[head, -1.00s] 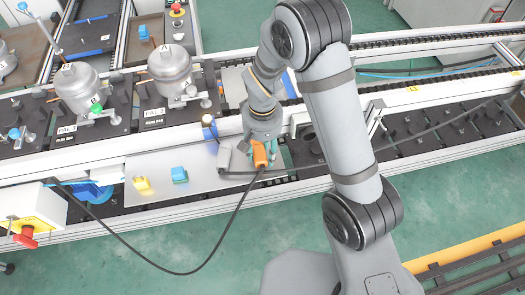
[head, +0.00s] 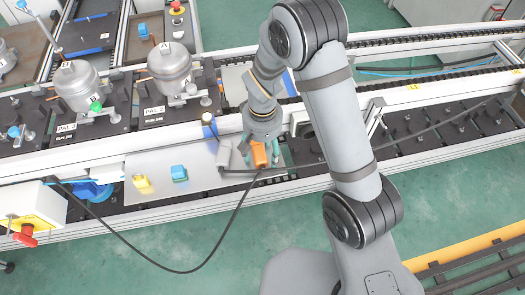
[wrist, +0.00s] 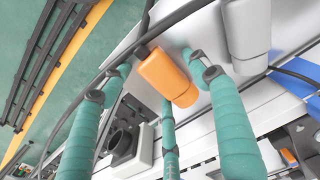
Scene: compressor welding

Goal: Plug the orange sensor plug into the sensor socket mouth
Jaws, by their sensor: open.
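The orange sensor plug (head: 259,155) stands at the right part of the pale plate, with a dark cable running from it. My gripper (head: 264,152) is low over it, with teal fingers spread around it. In the wrist view the orange plug (wrist: 168,77) lies between the open fingers (wrist: 165,95), with visible gaps on some sides; contact cannot be told. A grey block with a dark round opening (wrist: 122,140) shows below the plug, apart from it; it may be the sensor socket mouth. In the head view my arm and gripper hide much of that area.
A grey connector (head: 224,153) stands left of the plug and shows in the wrist view (wrist: 246,30). Blue (head: 179,173) and yellow (head: 141,183) blocks sit on the plate (head: 205,181). The cable (head: 226,232) loops past the front edge. Compressors (head: 173,70) stand on pallets behind.

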